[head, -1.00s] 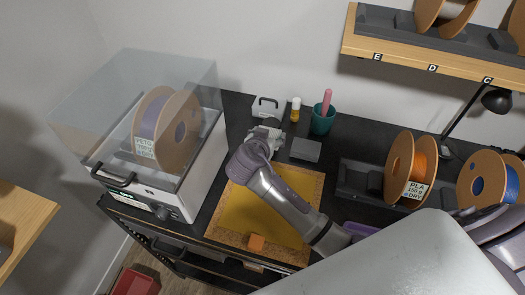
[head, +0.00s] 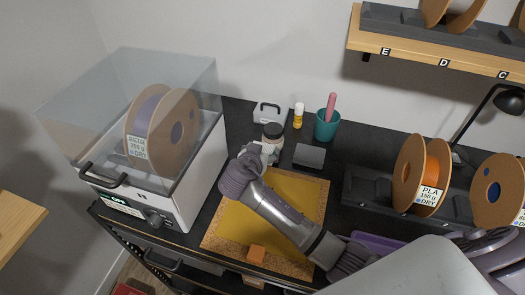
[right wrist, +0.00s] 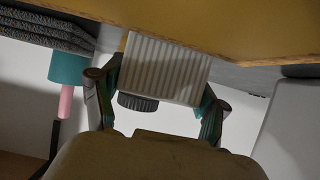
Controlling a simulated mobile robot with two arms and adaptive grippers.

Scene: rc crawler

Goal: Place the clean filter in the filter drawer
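The clean filter (right wrist: 165,68) is a pale, ribbed block in the right wrist view. It sits between the two fingers of my right gripper (right wrist: 157,103), with a finger against each side. In the head view my right gripper (head: 266,152) is over the back edge of the yellow mat, and the filter is mostly hidden there by the gripper and wrist. A small white box with a dark handle (head: 267,115) stands against the wall; I cannot tell whether it is the filter drawer. My left gripper is not in view.
A jar (head: 273,131) stands just behind the gripper. A dark grey block (head: 309,156), teal cup (head: 326,126) and yellow bottle (head: 298,117) are to its right. The filament dryer (head: 190,180) stands left.

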